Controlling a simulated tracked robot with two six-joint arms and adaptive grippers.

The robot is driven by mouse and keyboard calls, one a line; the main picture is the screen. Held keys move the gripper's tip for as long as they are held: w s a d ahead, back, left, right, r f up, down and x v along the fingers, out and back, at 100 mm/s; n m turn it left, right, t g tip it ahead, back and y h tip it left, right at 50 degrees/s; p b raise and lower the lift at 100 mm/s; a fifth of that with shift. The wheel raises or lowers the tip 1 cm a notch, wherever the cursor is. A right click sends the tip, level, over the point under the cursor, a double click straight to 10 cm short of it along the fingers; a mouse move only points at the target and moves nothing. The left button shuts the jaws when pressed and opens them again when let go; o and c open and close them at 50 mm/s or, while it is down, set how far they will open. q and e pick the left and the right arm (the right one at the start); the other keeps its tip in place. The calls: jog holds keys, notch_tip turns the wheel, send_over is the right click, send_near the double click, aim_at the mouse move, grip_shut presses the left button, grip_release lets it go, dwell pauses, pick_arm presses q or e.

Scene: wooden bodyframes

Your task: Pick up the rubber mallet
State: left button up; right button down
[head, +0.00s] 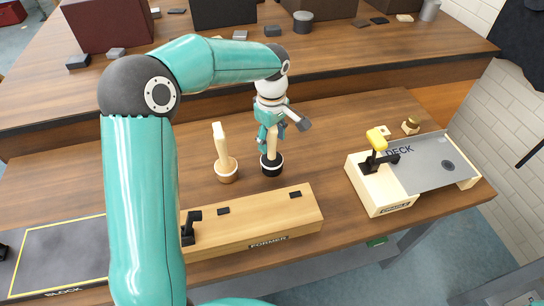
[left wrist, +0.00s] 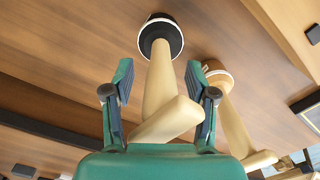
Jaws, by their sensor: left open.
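The rubber mallet, with a black head (head: 272,165) and a pale wooden handle, stands head down on the wooden table. In the left wrist view its black head with a white ring (left wrist: 160,36) and handle show between my fingers. My left gripper (head: 271,138) is open, pointing down over the mallet, its fingers (left wrist: 158,72) on either side of the handle. I cannot tell whether they touch it. My right gripper is not in view.
A second mallet with a tan head (head: 226,172) stands close to the left. The FORMER block (head: 265,222) with a black clamp lies in front. The DECK tray (head: 440,165) with a yellow-handled clamp (head: 377,138) is right. The BLOCK mat (head: 60,255) lies far left.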

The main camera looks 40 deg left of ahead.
pick_arm(q)
jog(key=c, duration=1)
grip_shut()
jog(key=shift+r, duration=0.15)
